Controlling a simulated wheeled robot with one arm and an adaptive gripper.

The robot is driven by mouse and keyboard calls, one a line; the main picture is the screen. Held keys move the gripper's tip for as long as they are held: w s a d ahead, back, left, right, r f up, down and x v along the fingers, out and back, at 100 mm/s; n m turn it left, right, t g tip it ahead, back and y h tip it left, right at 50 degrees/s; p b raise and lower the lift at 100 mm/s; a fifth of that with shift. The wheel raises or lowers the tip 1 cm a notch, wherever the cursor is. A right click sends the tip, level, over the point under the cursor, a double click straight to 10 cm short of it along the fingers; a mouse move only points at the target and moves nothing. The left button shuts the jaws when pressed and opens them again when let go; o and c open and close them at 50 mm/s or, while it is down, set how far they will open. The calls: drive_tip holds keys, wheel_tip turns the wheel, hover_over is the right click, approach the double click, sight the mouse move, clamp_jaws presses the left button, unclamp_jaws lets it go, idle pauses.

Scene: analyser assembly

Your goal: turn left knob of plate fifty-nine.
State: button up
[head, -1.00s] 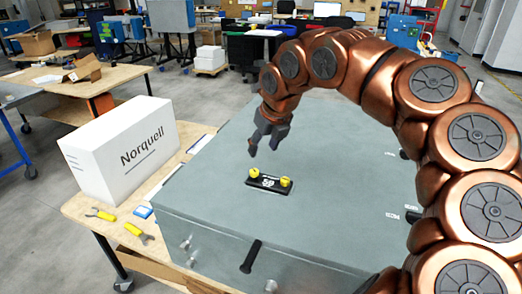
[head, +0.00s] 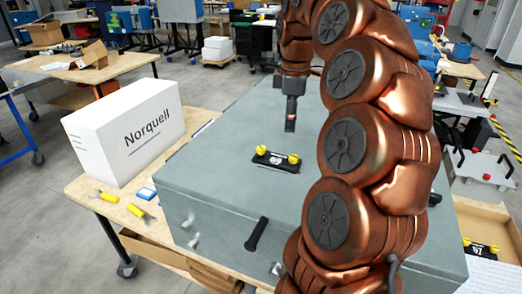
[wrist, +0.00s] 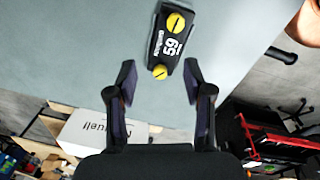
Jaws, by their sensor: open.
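Plate fifty-nine (head: 275,161) is a black plate lying on top of the grey analyser housing (head: 225,145). Its left knob (head: 261,150) and right knob (head: 293,159) are yellow and slotted. My gripper (head: 290,125) points down behind the plate and appears above the housing, apart from both knobs. In the wrist view the plate (wrist: 171,46) lies ahead of my open, empty fingers (wrist: 159,70). The knob nearer the fingers (wrist: 160,71) appears between the fingertips, and the other knob (wrist: 175,24) is farther off.
A white Norquell box (head: 128,135) stands left of the housing on the wooden table. Yellow-handled tools (head: 140,213) lie at the table's front left. Another black plate (head: 480,249) with yellow knobs is at the right edge. My arm covers the housing's right part.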

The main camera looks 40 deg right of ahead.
sight(261, 147)
drive_tip(key=w+a+m+b, duration=0.1)
drive_tip(key=m, duration=0.2)
drive_tip(key=w+a+f+m+b, duration=0.1)
drive_tip(key=w+m, duration=0.1)
drive_tip(key=m, duration=0.1)
drive_tip(key=w+a+m, duration=0.1)
drive_tip(key=w+m, duration=0.1)
drive_tip(key=m, duration=0.2)
drive_tip(key=shift+w+a+f+g+b, duration=0.1)
drive_tip(key=shift+a+f+g+b, duration=0.2)
drive_tip(key=shift+a+f+b, duration=0.1)
drive_tip(key=shift+w+a+f+m, duration=0.2)
drive_tip(key=shift+w+a+m, duration=0.2)
drive_tip(key=shift+m, duration=0.2)
drive_tip(key=shift+s+f, duration=0.1)
drive_tip(key=shift+f, duration=1.15)
drive_tip(key=shift+f+p, duration=0.9)
drive_tip(key=shift+f, duration=1.65)
clamp_jaws()
